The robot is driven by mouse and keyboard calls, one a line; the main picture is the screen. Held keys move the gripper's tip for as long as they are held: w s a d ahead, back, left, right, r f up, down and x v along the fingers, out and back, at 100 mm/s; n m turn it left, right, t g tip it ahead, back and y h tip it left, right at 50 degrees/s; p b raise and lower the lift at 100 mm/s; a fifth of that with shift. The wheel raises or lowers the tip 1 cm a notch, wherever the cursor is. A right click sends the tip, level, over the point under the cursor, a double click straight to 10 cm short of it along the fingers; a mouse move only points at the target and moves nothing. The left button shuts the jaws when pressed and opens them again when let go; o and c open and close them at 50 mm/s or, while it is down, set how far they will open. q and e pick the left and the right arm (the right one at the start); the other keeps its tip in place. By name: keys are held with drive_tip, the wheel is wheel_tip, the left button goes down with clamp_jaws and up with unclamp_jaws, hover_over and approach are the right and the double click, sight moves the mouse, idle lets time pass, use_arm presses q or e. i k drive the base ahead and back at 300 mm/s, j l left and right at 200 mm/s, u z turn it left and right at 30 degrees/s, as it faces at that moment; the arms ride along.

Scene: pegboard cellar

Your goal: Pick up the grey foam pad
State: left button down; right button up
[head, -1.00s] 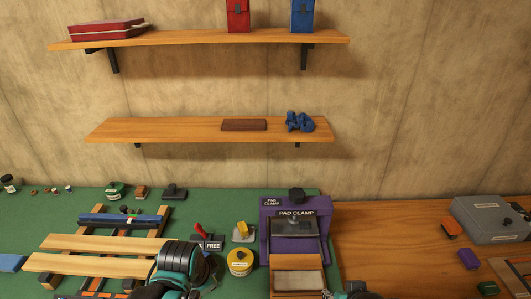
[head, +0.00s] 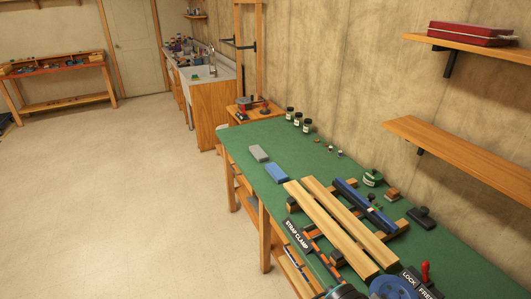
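A grey block (head: 258,153), which looks like the grey foam pad, lies flat at the far left end of the green bench top. A blue block (head: 276,173) lies just nearer than it, with a small gap between them. Part of my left gripper (head: 343,291) shows at the bottom edge, cut off by the frame. It is well away from the grey block, and its fingers cannot be made out. My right gripper is out of view.
Small jars (head: 298,119) stand along the wall side. A blue bar (head: 365,203) lies behind the boards. Open floor (head: 150,200) extends left of the bench.

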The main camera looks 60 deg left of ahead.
sight(260, 155)
drive_tip(key=u, duration=2.15)
drive_tip(key=i+j+z, duration=1.2)
drive_tip(key=j, duration=0.3)
drive_tip(key=i+j+z, duration=0.3)
drive_tip(key=j, duration=0.25)
drive_tip(key=i+j+z, duration=0.1)
drive_tip(key=j+z, duration=0.25)
drive_tip(key=j, duration=0.2)
drive_tip(key=i+j+z, duration=0.1)
drive_tip(key=j+z, duration=0.2)
drive_tip(key=j, duration=0.25)
drive_tip(key=j+z, duration=0.3)
drive_tip(key=j, duration=0.3)
